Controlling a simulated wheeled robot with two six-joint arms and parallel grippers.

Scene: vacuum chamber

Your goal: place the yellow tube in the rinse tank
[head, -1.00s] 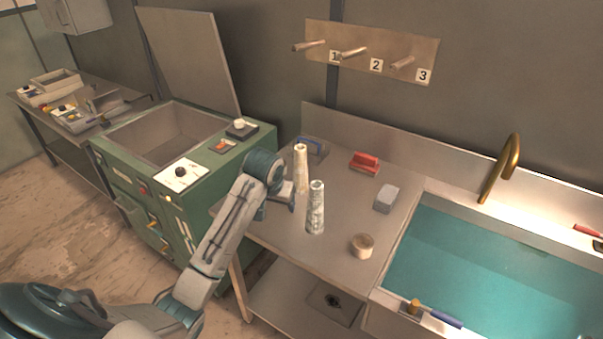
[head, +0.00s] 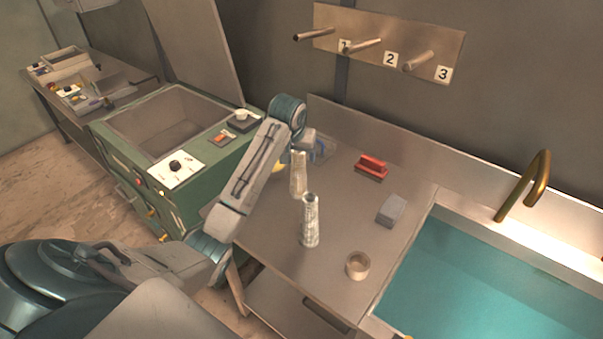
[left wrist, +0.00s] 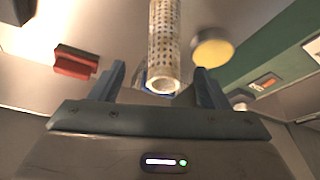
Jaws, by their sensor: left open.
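Two speckled pale tubes stand upright on the steel bench, a rear one (head: 299,173) and a front one (head: 310,220). Neither looks plainly yellow. A small yellow patch (head: 279,165) shows beside my left arm, mostly hidden; a round yellow face (left wrist: 212,52) shows in the left wrist view. I cannot tell if it is the yellow tube. My left gripper (left wrist: 159,69) is open, with a speckled tube (left wrist: 165,40) showing between its fingers, not clasped. In the head view its fingertips are hidden near the rear tube. The rinse tank (head: 470,290), with teal liquid, is at right.
A red-handled block (head: 371,167), a grey block (head: 391,210) and a round tan ring (head: 358,265) are on the bench. A brass tap (head: 530,188) overhangs the tank. A green machine (head: 175,180) with raised lid stands left. Numbered pegs (head: 385,48) are on the wall.

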